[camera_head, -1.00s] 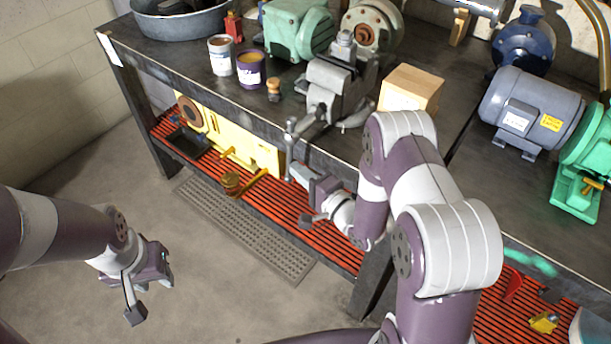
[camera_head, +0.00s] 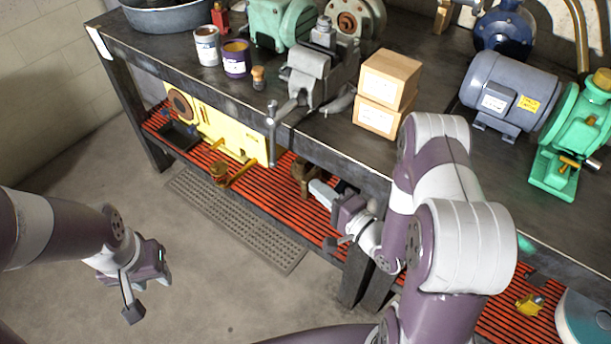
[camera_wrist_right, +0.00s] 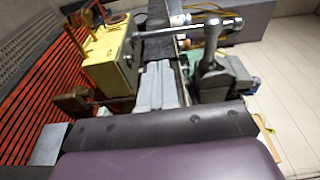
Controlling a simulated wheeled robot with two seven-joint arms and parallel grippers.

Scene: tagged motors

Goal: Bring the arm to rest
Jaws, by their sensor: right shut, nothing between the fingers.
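My right arm reaches in at the right of the head view, and its gripper (camera_head: 322,190) is in front of the bench edge, above the slatted red lower shelf (camera_head: 305,212). Its fingers are shut and empty; they also show in the right wrist view (camera_wrist_right: 157,84), pointing away between the yellow machine (camera_wrist_right: 110,58) and the grey vise (camera_wrist_right: 216,72). My left gripper (camera_head: 150,270) hangs over the concrete floor at lower left, clear of the bench. Its fingertips are too small and turned away to tell if they are open.
On the dark bench (camera_head: 165,68) stand the vise (camera_head: 318,75), two stacked cardboard boxes (camera_head: 388,80), tins (camera_head: 236,60) and a grey-blue motor (camera_head: 507,90). A brown part (camera_head: 300,178) lies on the shelf behind my right gripper. The floor (camera_head: 210,290) at front left is free.

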